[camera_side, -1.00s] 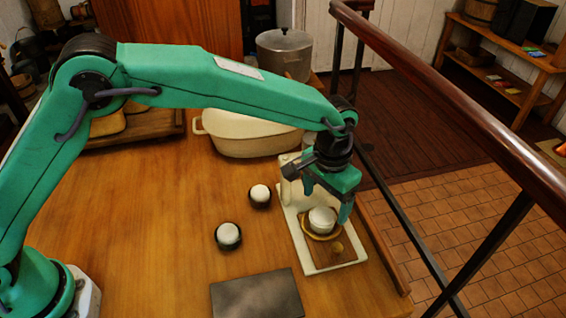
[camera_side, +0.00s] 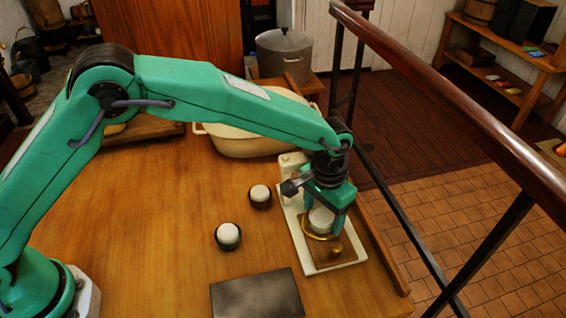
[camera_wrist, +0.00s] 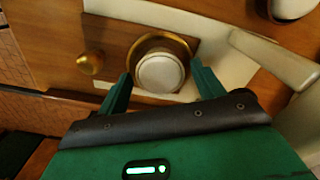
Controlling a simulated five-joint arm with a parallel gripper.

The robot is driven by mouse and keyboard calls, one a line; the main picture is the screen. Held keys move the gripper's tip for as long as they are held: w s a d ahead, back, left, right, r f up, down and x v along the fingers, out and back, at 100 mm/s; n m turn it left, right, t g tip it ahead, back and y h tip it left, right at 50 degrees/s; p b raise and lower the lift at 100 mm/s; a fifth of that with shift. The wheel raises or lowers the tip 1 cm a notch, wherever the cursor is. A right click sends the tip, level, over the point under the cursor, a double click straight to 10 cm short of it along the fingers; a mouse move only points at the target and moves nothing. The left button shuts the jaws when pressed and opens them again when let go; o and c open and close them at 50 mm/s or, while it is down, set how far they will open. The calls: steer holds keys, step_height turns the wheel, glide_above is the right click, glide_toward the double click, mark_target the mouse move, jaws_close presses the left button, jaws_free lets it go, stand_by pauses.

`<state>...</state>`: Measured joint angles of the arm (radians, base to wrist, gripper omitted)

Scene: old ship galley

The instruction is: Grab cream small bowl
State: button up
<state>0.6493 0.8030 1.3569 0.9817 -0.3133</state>
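The cream small bowl (camera_side: 321,220) sits on a round brass-rimmed dish (camera_side: 321,237) on a cream and wood board at the table's right side. My gripper (camera_side: 323,228) is lowered over it, fingers pointing down on either side of the bowl and partly hiding it. In the wrist view the bowl (camera_wrist: 160,73) lies between the two open fingertips of my gripper (camera_wrist: 161,75), with a visible gap on each side. The brass dish (camera_wrist: 160,40) rings the bowl there.
A small brass knob (camera_side: 336,247) is close in front of the bowl. Two dark cups with white tops (camera_side: 228,236) (camera_side: 260,195) stand to the left. A dark slab (camera_side: 257,295) lies at the front. A cream pot (camera_side: 245,143) stands behind.

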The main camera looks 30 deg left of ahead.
mark_target(323, 216)
steer(key=c, duration=0.8)
steer(key=shift+r, duration=0.1)
steer(key=shift+r, duration=0.4)
step_height(323, 216, up, 3)
steer(key=shift+r, duration=0.1)
steer(key=s+d+r, duration=0.1)
steer(key=s+r, duration=0.1)
steer(key=s, duration=0.1)
steer(key=s+d+r, duration=0.2)
steer(key=s, duration=0.2)
steer(key=s+d+r, duration=0.1)
steer(key=s+r, duration=0.2)
steer(key=shift+s+d, duration=0.2)
steer(key=shift+s, duration=0.2)
